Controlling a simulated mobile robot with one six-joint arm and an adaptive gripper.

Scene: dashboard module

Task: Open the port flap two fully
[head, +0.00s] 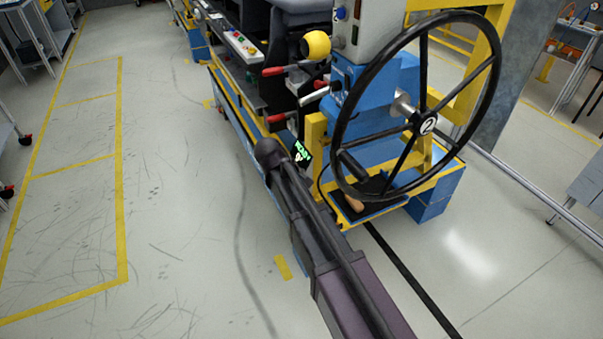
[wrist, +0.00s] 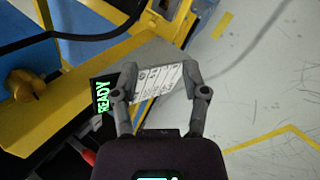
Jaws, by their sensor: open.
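My gripper (wrist: 159,68) is open in the wrist view, with its two fingers spread and nothing clearly held. A pale plate with printed lines (wrist: 157,84) shows between the fingers; I cannot tell whether they touch it. A grey surface (wrist: 150,55) lies just behind it. I cannot make out which part is port flap two or how far it is open. A dark display reading READY in green (wrist: 103,95) is at the left of the fingers, and it also shows in the head view (head: 303,152). In the head view my arm hides the gripper's fingers.
A black handwheel marked 2 (head: 427,124) stands right of my arm. A dark cable (wrist: 70,37) crosses the wrist view. The floor on the left (head: 180,200) is clear.

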